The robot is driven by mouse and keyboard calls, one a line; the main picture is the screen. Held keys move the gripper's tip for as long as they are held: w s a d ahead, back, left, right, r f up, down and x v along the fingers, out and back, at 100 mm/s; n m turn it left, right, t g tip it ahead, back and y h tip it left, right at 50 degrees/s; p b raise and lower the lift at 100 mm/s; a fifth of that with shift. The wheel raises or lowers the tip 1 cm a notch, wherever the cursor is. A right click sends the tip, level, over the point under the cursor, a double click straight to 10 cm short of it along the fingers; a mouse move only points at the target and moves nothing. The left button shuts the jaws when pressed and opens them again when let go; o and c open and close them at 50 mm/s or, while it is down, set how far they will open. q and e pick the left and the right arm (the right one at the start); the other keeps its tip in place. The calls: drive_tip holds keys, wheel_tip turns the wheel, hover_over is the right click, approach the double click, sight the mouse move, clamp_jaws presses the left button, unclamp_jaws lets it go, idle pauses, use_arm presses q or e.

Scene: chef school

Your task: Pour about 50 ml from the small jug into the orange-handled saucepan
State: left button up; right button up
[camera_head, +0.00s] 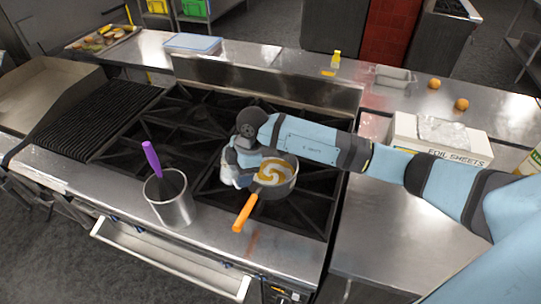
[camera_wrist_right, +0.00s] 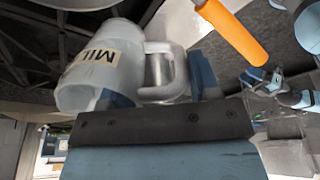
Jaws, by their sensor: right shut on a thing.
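The orange-handled saucepan (camera_head: 288,186) sits on the stove grates, its handle (camera_head: 245,212) toward the front edge. Its inside shows an orange and white swirl. The small jug (camera_head: 229,171) is whitish, at the pan's left side and partly hidden by my right arm. In the right wrist view the jug (camera_wrist_right: 90,75) shows a label with letters like "MIL". My right gripper (camera_wrist_right: 168,88) is shut on the jug's handle. In the head view its fingers are hard to make out. I cannot tell the jug's exact tilt or whether liquid is flowing.
A metal container (camera_head: 172,211) with a purple-handled tool (camera_head: 152,160) stands front left of the pan. A foil sheets box (camera_head: 405,146) stands on the right counter. A yellow bottle (camera_head: 336,60) and two orange fruits (camera_head: 461,104) are behind. A drawer (camera_head: 165,258) is open in front.

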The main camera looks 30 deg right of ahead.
drive_tip(key=shift+a+f+h, duration=0.9)
drive_tip(key=shift+a+h, duration=0.15)
drive_tip(key=shift+h, duration=0.55)
